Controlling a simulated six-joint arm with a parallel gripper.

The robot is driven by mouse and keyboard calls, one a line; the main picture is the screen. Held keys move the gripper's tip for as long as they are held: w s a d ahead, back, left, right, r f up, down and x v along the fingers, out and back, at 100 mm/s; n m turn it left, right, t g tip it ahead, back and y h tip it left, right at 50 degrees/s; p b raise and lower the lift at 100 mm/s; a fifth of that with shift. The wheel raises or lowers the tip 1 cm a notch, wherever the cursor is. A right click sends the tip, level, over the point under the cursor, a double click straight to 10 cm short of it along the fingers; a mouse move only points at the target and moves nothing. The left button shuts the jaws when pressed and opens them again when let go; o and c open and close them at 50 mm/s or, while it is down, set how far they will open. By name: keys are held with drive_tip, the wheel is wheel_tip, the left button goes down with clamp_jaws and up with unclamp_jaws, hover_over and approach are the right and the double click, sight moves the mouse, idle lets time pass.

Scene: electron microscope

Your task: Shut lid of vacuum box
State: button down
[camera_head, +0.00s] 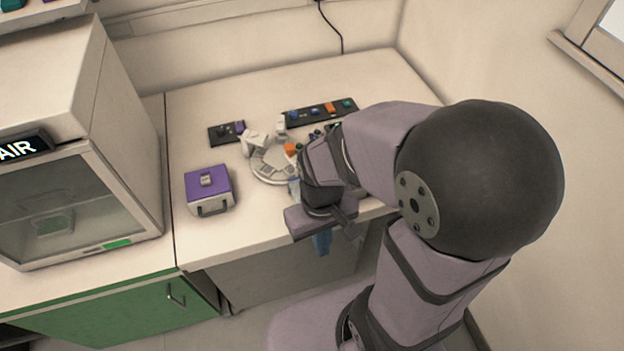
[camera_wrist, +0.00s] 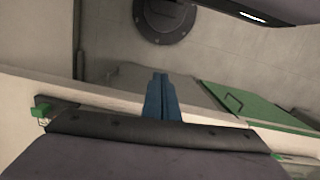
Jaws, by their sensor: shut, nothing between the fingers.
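A small box (camera_head: 198,209) with a purple lid (camera_head: 206,182) stands on the counter left of centre in the head view. The lid looks closed, with a latch-like piece on top and a dark handle on the front; I cannot tell whether it is the vacuum box. A larger glass-fronted cabinet (camera_head: 120,150) labelled "AIR" stands farther left, its front apparently closed. My gripper (camera_head: 322,244) is at the counter's front edge, right of the purple-lidded box and well apart from it. Its blue fingers (camera_wrist: 161,97) are together and empty in the wrist view.
A round white carousel (camera_head: 268,172), partly hidden by my arm, stands behind my gripper. Dark trays (camera_head: 226,132) with small coloured parts lie farther back. Bare counter lies between the purple-lidded box and the front edge. A green cupboard (camera_head: 130,310) is below.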

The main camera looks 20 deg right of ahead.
wheel_tip(320, 180, down, 3)
drive_tip(key=w+a+n+g, duration=0.1)
drive_tip(key=a, duration=0.1)
drive_tip(key=n+t+h, duration=0.2)
drive_tip(key=n+h, duration=0.1)
drive_tip(key=n, duration=0.7)
approach(298, 191)
drive_tip(key=a+r, duration=0.2)
drive_tip(key=a, duration=0.1)
drive_tip(key=shift+d+r+n+h, duration=0.2)
drive_tip(key=shift+d+r+n, duration=0.15)
drive_tip(key=shift+n, duration=0.65)
drive_tip(key=shift+d+r+n+h, duration=0.2)
drive_tip(key=shift+d+r+n, duration=0.15)
drive_tip(key=shift+n, duration=0.65)
drive_tip(key=shift+d+r+n+h, duration=0.25)
drive_tip(key=shift+d+n, duration=0.15)
drive_tip(key=shift+n, duration=0.6)
drive_tip(key=p+x, duration=0.1)
drive_tip(key=x, duration=0.8)
drive_tip(key=shift+d+f+p, duration=0.1)
drive_tip(key=shift+f+p, duration=0.15)
drive_tip(key=shift+p, duration=0.05)
drive_tip(key=d+p, duration=0.1)
drive_tip(key=d, duration=0.2)
drive_tip(key=shift+f, duration=0.15)
drive_tip(key=shift+d+f+p, duration=0.1)
drive_tip(key=shift+d+p, duration=0.25)
drive_tip(key=shift+d, duration=0.15)
